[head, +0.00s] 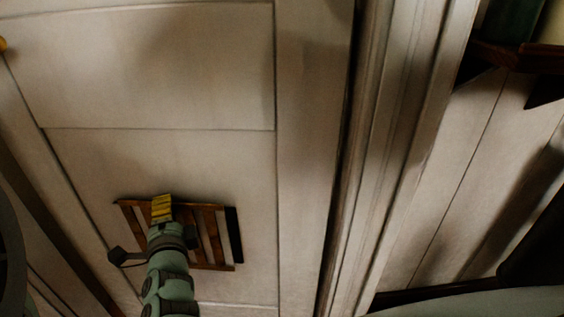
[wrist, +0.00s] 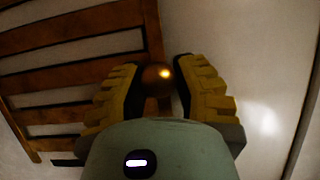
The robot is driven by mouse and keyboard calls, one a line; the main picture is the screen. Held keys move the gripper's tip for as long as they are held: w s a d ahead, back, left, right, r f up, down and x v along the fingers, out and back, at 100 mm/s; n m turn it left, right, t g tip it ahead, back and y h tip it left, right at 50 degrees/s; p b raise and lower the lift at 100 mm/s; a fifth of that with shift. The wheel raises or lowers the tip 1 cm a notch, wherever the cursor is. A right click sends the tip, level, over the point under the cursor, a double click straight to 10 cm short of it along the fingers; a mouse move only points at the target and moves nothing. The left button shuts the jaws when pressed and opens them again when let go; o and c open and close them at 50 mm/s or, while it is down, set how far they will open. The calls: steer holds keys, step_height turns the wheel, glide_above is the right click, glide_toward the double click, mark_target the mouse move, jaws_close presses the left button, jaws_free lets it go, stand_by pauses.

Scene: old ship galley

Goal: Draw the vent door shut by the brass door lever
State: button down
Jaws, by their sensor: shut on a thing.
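The vent door (head: 213,236) is a brown wooden slatted panel low on the pale wall in the head view. Its slats (wrist: 62,72) fill the left of the wrist view. A dark strip (head: 234,236) runs along its right side; I cannot tell whether it is a gap. The brass door lever shows as a shiny round knob (wrist: 157,76) in the wrist view. My gripper (wrist: 156,88) has its yellow ridged fingers on either side of the knob and is shut on it. In the head view my gripper (head: 162,208) covers the vent's upper middle and hides the lever.
Pale wall panels (head: 160,75) surround the vent. A tall moulded post (head: 385,150) stands to the right. Beyond it a dark wooden shelf (head: 515,55) holds a green object (head: 508,18) at the upper right. The wall right of the vent is bare.

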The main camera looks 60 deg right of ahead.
steer(key=shift+s+a+n+t+y+b, duration=0.35)
steer(key=shift+s+a+y+b, duration=0.15)
steer(key=shift+s+a, duration=0.3)
steer(key=shift+s+a+n+t+y+b, duration=0.25)
steer(key=shift+s+a+n+y+b, duration=0.15)
steer(key=shift+s+a+y, duration=0.4)
steer(key=shift+d+r, duration=0.1)
steer(key=shift+r, duration=0.05)
steer(key=c, duration=1.1)
jaws_free()
steer(key=shift+s, duration=0.1)
steer(key=o, duration=0.3)
steer(key=shift+s, duration=0.15)
steer(key=shift+o, duration=0.8)
